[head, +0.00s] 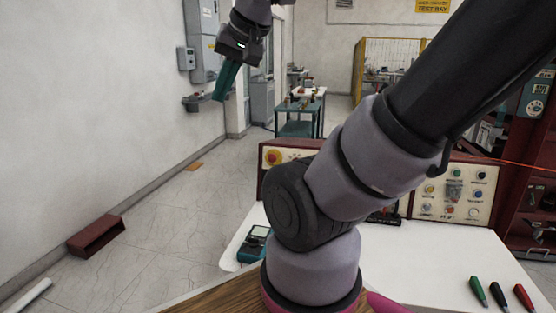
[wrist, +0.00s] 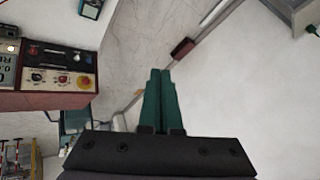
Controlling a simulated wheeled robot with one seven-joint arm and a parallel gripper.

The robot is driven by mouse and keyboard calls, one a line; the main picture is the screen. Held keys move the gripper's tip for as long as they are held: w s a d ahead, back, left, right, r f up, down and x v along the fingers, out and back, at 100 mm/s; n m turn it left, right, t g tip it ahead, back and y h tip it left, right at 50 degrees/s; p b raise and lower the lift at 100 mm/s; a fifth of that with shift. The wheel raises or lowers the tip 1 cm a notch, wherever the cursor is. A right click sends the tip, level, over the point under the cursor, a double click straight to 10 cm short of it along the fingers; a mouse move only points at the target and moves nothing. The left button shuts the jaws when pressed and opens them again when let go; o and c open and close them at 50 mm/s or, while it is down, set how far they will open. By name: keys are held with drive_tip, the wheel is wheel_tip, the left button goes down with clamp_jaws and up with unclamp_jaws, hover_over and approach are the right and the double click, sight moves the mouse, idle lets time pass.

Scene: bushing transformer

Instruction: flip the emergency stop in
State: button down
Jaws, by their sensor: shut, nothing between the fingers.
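My gripper has teal fingers, seen raised at the upper left in the head view (head: 220,97) and in the middle of the wrist view (wrist: 160,72). The fingers are together and empty. The gripper is clear of the button, with open space between them. My arm hides the panel's middle in the head view.
The maroon-framed control panel (head: 453,193) stands on a white table (head: 405,260). A teal meter (head: 254,245) and green, black and red probes (head: 497,294) lie on it. A maroon channel piece (head: 96,236) is on the floor. Wall boxes (head: 203,40) stand behind my gripper.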

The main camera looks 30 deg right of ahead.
drive_tip(key=w+a+f+m+g+y, duration=0.4)
drive_tip(key=w+f+m, duration=0.45)
drive_tip(key=m, duration=0.45)
drive_tip(key=w+d+f+m+t+y, duration=0.2)
drive_tip(key=w+d+f+m+t, duration=0.2)
drive_tip(key=w+d+m, duration=0.4)
drive_tip(key=w+d+f+m+t+y, duration=0.25)
drive_tip(key=w+d+m, duration=0.35)
drive_tip(key=m, duration=0.4)
drive_tip(key=w+d+f+m+t+h, duration=0.1)
drive_tip(key=d+f+m+t+h, duration=0.5)
drive_tip(key=d+f+m+h, duration=0.5)
drive_tip(key=d+f+m, duration=0.7)
drive_tip(key=d+m, duration=0.3)
drive_tip(key=d, duration=0.1)
drive_tip(key=shift+d+f, duration=0.2)
drive_tip(key=shift+d, duration=0.1)
drive_tip(key=shift+w+t, duration=0.1)
drive_tip(key=shift+t, duration=0.15)
